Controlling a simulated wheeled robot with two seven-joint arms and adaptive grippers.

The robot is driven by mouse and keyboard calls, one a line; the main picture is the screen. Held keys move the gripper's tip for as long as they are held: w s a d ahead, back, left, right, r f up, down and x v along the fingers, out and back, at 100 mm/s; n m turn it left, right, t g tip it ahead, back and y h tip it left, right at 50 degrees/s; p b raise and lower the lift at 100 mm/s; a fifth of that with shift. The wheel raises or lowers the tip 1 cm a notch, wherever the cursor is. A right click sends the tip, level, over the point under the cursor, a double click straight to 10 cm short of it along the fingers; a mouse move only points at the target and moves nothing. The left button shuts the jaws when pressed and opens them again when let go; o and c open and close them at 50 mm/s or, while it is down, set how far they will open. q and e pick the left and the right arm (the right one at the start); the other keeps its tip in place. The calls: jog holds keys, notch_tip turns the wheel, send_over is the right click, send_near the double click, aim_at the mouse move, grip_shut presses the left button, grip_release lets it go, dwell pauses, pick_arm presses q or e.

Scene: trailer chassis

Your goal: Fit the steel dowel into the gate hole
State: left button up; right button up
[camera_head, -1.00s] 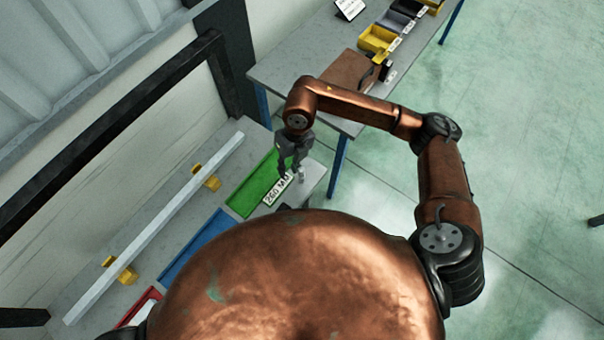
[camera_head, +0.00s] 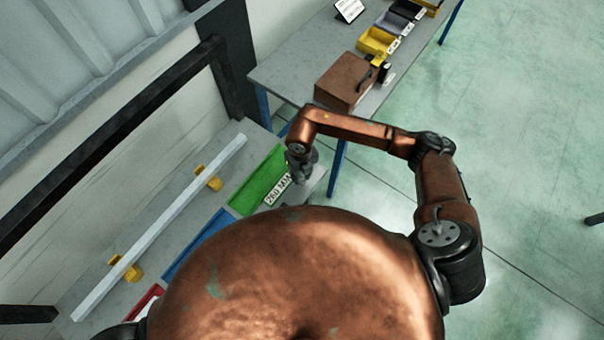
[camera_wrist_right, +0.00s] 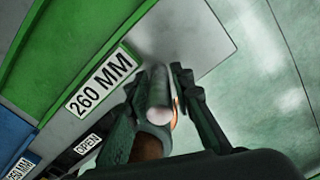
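The steel dowel (camera_wrist_right: 159,92) is a short grey cylinder with a bright round end, standing at the bare grey bench corner beside the "260 MM" label. My right gripper (camera_wrist_right: 162,78) is lowered over it, one dark finger on each side. The fingers look apart, with a gap showing between the dowel and the right-hand finger. In the head view my right gripper (camera_head: 301,168) covers the dowel. My left gripper is out of view. I cannot make out the gate hole.
A green tray (camera_head: 258,184) and a blue tray (camera_head: 196,247) lie beside the gripper. A long pale bar (camera_head: 165,222) rests on yellow blocks (camera_head: 208,178). A brown box (camera_head: 343,86) stands on the farther table (camera_head: 290,62).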

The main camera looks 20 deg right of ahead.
jog(key=shift+f, duration=0.65)
jog(key=shift+c, duration=0.7)
grip_shut()
